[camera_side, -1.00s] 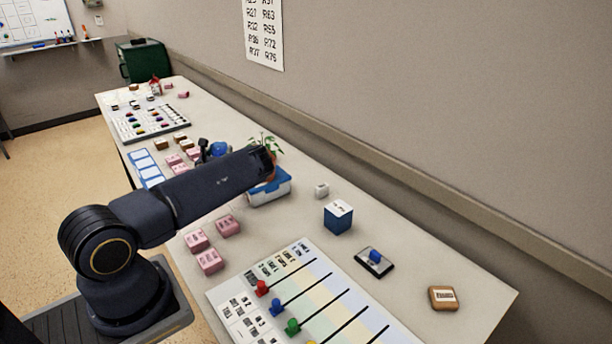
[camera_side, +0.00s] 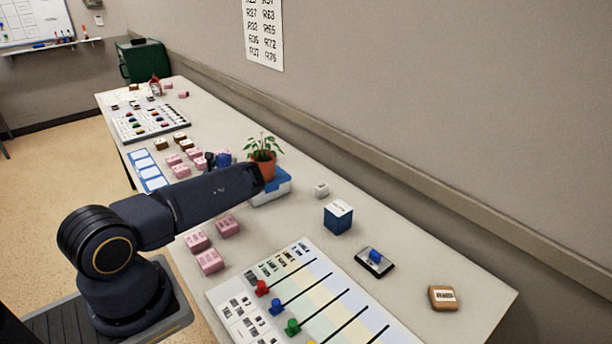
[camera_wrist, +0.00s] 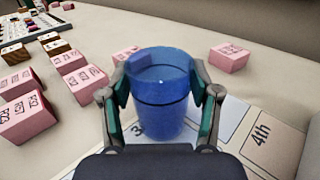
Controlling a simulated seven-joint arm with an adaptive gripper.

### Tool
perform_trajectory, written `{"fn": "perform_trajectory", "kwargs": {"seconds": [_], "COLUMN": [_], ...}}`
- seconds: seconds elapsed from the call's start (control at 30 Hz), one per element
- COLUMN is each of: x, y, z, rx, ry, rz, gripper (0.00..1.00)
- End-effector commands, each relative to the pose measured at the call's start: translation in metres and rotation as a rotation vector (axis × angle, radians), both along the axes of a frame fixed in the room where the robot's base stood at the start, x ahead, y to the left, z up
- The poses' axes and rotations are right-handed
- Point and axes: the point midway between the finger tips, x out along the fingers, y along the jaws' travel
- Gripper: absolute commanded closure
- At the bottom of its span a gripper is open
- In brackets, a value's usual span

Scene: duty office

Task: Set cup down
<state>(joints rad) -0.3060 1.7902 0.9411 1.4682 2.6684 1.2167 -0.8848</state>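A blue, slightly see-through cup (camera_wrist: 160,95) stands upright between the two fingers of my gripper (camera_wrist: 161,100) in the wrist view. The fingers press on its left and right sides. The side view shows only the upper part of the cup (camera_side: 223,159); my arm hides the rest. Below the cup is a white sheet (camera_wrist: 228,122) with numbered spaces; a "3" shows beside the cup's lower left and "4th" to the right. I cannot tell whether the cup's bottom touches the sheet.
Pink labelled blocks (camera_wrist: 82,83) stand left of and behind the cup, and another pink block (camera_wrist: 229,58) stands to the right. A potted plant (camera_side: 262,163) and a blue-and-white box (camera_side: 272,189) are beyond my arm. A slider board (camera_side: 310,295) lies nearer.

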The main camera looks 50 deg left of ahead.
Motion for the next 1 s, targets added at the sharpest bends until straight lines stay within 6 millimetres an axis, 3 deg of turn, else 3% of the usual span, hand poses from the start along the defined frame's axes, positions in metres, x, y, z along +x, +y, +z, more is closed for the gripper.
{"fn": "perform_trajectory", "kwargs": {"seconds": [0.17, 0.53, 1.0], "x": [0.000, 0.000, -0.068], "y": [0.000, -0.001, -0.068], "z": [0.000, 0.005, 0.004], "rx": [0.000, 0.001, -0.001], "ry": [0.000, -0.001, 0.003], "rz": [0.000, 0.000, 0.000], "gripper": [0.18, 0.18, 0.18]}}
